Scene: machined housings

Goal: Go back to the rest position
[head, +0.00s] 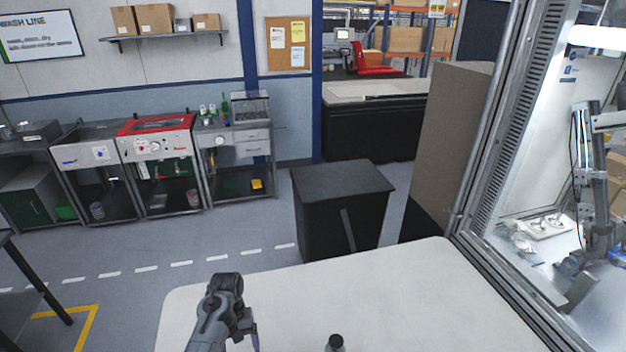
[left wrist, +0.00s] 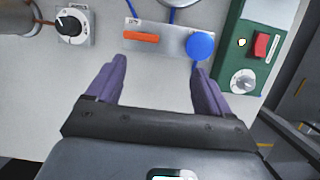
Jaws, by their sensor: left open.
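My left arm comes in over the white table (head: 400,285) at the bottom of the head view. Its gripper is mostly cut off at the lower edge, with a bit of purple finger (head: 255,342) showing. In the left wrist view my left gripper (left wrist: 158,72) has its two purple fingers spread wide, with nothing between them. The fingers point toward a pale surface with controls on it. My right gripper is not in view.
The wrist view shows a plate with an orange bar (left wrist: 141,38) and blue button (left wrist: 200,46), a black knob (left wrist: 70,25) and a green control box (left wrist: 246,50). A black bin (head: 340,210) stands behind the table; a glazed booth is at right.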

